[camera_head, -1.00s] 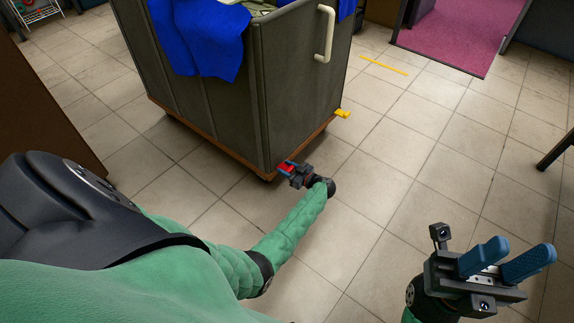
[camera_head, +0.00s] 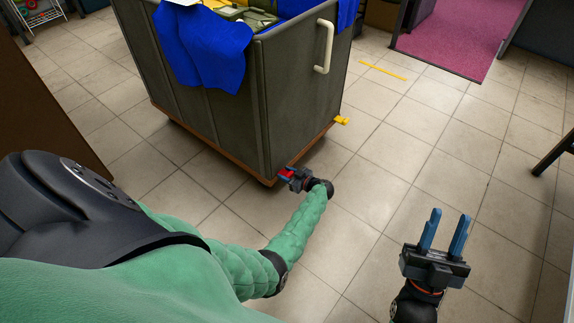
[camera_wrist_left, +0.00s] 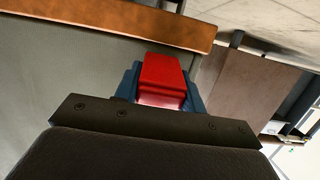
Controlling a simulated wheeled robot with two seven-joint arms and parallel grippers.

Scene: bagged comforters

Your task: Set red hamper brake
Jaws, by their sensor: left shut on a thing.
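The grey hamper (camera_head: 210,110) stands on a brown wooden base, with blue cloths over its rim and a pale handle on its right side. A red brake pedal (camera_head: 287,174) sits at its near bottom corner. My left gripper (camera_head: 287,176) is at that corner, shut on the red pedal. In the left wrist view the red pedal (camera_wrist_left: 162,80) lies between the blue fingers of my left gripper (camera_wrist_left: 160,88), beside the brown base edge (camera_wrist_left: 120,22). My right gripper (camera_head: 443,232) is open and empty above the floor at the lower right, fingers pointing up in the picture.
A yellow pedal (camera_head: 342,120) sticks out from the hamper's far right bottom corner. A yellow strip (camera_head: 383,70) lies on the tiled floor. A brown panel (camera_head: 40,110) stands at the left. A magenta carpet (camera_head: 458,35) is at the back right. The floor right of the hamper is clear.

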